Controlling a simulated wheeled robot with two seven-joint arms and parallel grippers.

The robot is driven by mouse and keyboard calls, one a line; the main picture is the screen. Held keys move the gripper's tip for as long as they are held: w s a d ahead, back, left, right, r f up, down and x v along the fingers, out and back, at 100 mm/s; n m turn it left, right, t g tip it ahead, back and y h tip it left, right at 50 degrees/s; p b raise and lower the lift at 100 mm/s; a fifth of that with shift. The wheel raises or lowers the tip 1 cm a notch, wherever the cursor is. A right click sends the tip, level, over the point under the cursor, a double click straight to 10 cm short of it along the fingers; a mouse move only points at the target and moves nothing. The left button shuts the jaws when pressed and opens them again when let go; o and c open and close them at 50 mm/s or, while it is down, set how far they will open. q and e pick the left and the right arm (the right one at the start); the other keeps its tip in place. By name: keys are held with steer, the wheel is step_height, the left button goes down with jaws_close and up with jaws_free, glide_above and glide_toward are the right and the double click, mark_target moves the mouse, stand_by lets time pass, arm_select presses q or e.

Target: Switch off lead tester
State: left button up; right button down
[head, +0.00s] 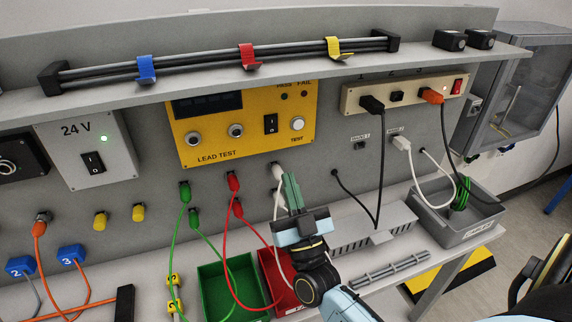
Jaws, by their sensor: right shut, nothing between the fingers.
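The lead tester (218,140) is a yellow panel marked LEAD TEST on the grey back wall. It has a dark display (207,104), two round sockets, a black rocker switch (270,123) and a white round button (297,124). The PASS and FAIL lamps look dark. The rocker's position is too small to tell. My right gripper (290,180) is shut and empty, pointing up just below the tester's lower right part. It overlaps the white lead's plug (277,170) in view; I cannot tell whether they touch. My left gripper is not in view.
Green plugs (185,191) and red plugs (233,182) with hanging leads sit left of my gripper. Green bin (208,284) and red bin (268,268) stand below. A shelf (200,88) overhangs the tester. A power strip (365,97) with cords is at right.

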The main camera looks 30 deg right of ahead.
steer(key=shift+w+f+b+v, duration=0.15)
steer(key=shift+b+v, duration=0.1)
steer(key=shift+v, duration=0.75)
steer(key=shift+w+f+b+v, duration=0.1)
steer(key=shift+b+v, duration=0.1)
steer(key=shift+v, duration=0.75)
